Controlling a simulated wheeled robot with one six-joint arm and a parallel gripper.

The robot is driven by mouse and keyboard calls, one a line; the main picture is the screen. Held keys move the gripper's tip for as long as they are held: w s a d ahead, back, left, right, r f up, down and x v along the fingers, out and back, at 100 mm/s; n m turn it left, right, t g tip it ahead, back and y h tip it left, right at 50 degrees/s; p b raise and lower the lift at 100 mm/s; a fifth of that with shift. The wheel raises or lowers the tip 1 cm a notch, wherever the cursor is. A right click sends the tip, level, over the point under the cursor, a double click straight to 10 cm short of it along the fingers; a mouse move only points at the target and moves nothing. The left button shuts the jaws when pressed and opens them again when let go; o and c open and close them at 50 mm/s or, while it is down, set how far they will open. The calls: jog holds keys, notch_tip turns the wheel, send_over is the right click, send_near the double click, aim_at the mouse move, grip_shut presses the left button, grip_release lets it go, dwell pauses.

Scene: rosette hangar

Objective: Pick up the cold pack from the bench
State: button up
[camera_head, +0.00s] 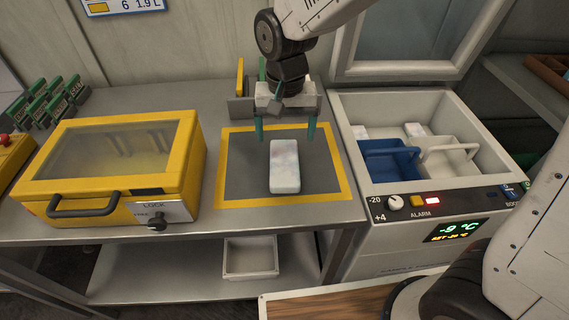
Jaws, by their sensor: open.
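The cold pack (285,168) is a pale white, rounded block. It lies flat on the grey area of the bench (345,214), inside a yellow taped square (225,190). My gripper (286,134) hangs over the far side of the square, pointing down. Its two green fingers are spread wide, one to each side of the pack's far end. The gripper is open with nothing between the fingers. I cannot tell how high the fingertips are above the bench.
A yellow case (125,130) with a clear lid and black handle stands left of the square. An open chest freezer (470,178) with a blue basket (390,165) and a white basket (450,158) stands right. A metal bracket (238,108) is behind. A white bin (250,260) sits below.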

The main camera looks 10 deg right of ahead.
aim_at(284, 160)
jog(key=f, duration=0.8)
jog(key=shift+s+a, duration=0.15)
jog(key=shift+s, duration=0.1)
jog(key=shift+c, duration=0.4)
jog(key=c, duration=1.2)
jog(key=shift+r, duration=0.1)
